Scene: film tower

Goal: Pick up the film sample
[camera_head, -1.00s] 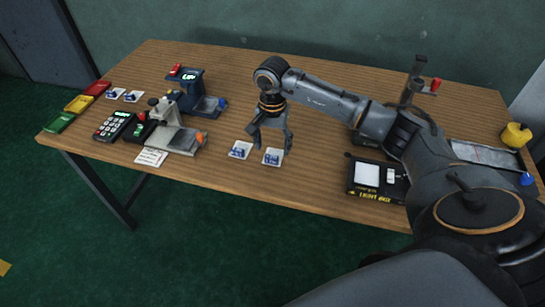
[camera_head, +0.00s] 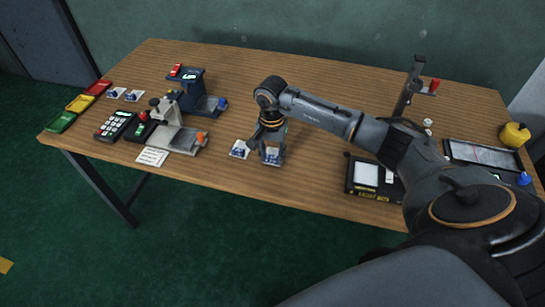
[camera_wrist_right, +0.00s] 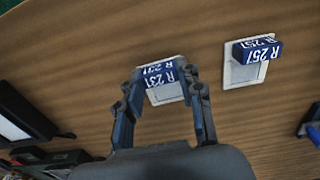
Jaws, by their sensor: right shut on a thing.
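My right gripper (camera_head: 271,156) is low over the table's front part, around the right one of two film samples. The right wrist view shows this gripper (camera_wrist_right: 163,80) with its fingers on both sides of a blue block labelled R 231 (camera_wrist_right: 159,71), shut on it. That sample's white square (camera_wrist_right: 164,95) shows below the block, and I cannot tell whether it is lifted. The other film sample (camera_head: 239,149), with a blue block labelled R 251 (camera_wrist_right: 257,48), lies beside it, apart from the fingers. My left gripper is not in view.
A measuring stand (camera_head: 182,138) and a blue stand (camera_head: 207,103) are to the left, with a keypad (camera_head: 115,125) and coloured trays (camera_head: 77,104). A black light box (camera_head: 366,176) lies to the right, near a tray (camera_head: 485,154) and yellow container (camera_head: 514,134).

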